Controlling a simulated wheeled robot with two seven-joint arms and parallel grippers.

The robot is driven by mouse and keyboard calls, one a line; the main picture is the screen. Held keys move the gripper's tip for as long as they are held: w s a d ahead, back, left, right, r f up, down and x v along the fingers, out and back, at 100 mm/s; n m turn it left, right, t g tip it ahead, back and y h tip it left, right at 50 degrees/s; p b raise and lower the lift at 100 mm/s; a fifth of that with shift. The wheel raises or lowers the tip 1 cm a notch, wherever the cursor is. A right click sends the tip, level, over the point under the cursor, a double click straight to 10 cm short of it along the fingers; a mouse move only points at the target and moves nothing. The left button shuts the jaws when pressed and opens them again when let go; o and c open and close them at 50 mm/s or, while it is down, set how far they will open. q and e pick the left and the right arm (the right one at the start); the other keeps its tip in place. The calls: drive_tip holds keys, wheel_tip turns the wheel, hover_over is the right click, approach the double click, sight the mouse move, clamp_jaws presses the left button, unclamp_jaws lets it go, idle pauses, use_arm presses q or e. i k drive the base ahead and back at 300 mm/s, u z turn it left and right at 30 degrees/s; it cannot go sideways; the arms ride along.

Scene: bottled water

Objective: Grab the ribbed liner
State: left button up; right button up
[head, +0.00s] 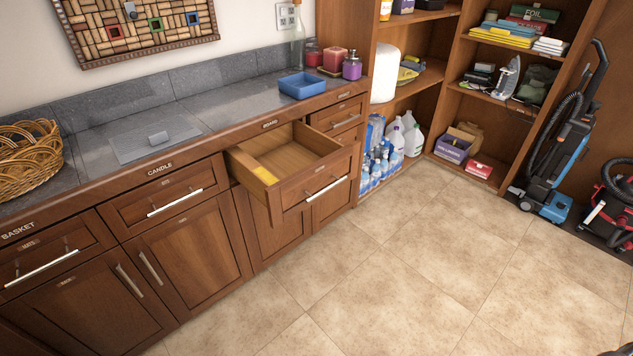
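A flat grey sheet (140,145) with faint lines lies on the dark tiled counter, left of the open drawer. It may be the ribbed liner, but I cannot tell its ribs clearly. Neither of my grippers is in view.
A wicker basket (28,158) stands at the counter's left end. A blue tray (302,85) sits behind the open drawer. The drawer juts over the tiled floor (400,260), which is clear. Bottles (375,168), shelves and a vacuum cleaner (560,150) are farther right.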

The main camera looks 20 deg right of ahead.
sight(140, 142)
drive_tip(key=z, duration=0.6)
drive_tip(key=k, duration=0.65)
drive_tip(key=z, duration=0.85)
drive_tip(key=i, duration=3.05)
drive_tip(key=u, duration=0.75)
drive_tip(key=i, duration=0.85)
drive_tip(key=u, duration=1.65)
drive_tip(key=i, duration=0.65)
drive_tip(key=u, duration=0.5)
